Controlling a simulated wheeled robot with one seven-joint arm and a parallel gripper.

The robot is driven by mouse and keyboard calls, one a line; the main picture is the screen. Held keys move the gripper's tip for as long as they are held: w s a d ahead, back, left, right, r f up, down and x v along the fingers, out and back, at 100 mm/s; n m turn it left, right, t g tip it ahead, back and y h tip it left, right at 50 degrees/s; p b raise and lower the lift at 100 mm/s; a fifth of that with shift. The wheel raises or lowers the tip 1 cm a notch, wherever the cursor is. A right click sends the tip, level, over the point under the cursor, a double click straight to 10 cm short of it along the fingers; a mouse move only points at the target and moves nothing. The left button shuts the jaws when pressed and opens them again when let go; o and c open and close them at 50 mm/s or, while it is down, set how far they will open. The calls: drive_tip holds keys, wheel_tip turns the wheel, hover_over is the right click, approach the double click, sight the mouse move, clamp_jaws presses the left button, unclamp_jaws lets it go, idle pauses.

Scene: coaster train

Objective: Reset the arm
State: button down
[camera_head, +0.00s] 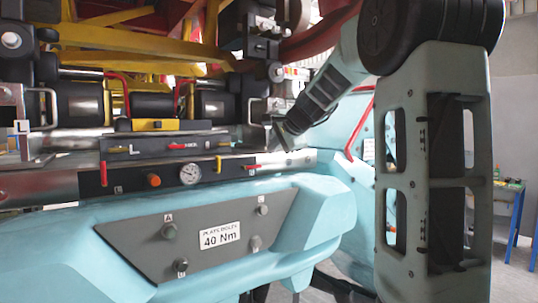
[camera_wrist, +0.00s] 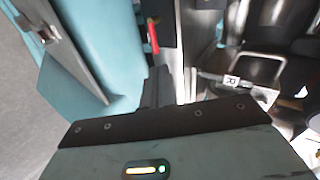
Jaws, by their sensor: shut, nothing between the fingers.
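My arm comes in from the right in the head view, and my gripper (camera_head: 282,137) points down and left at the right end of the dark control strip (camera_head: 150,172). In the wrist view my gripper (camera_wrist: 157,92) shows its dark fingers together, with nothing between them. I cannot tell whether the fingertips touch the metal ledge. A red lever (camera_wrist: 153,36) shows just beyond the fingers in the wrist view.
The strip carries a gauge (camera_head: 191,174), an orange knob (camera_head: 154,180) and small red and yellow levers. Below is a grey bolted plate (camera_head: 190,240) with a 40 Nm label (camera_head: 220,238). Metal handles and dark cylinders stand above. A blue workbench (camera_head: 515,205) is far right.

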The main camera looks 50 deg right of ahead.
drive_tip(key=shift+b+v, duration=0.55)
drive_tip(key=shift+v, duration=2.2)
drive_tip(key=shift+d, duration=0.1)
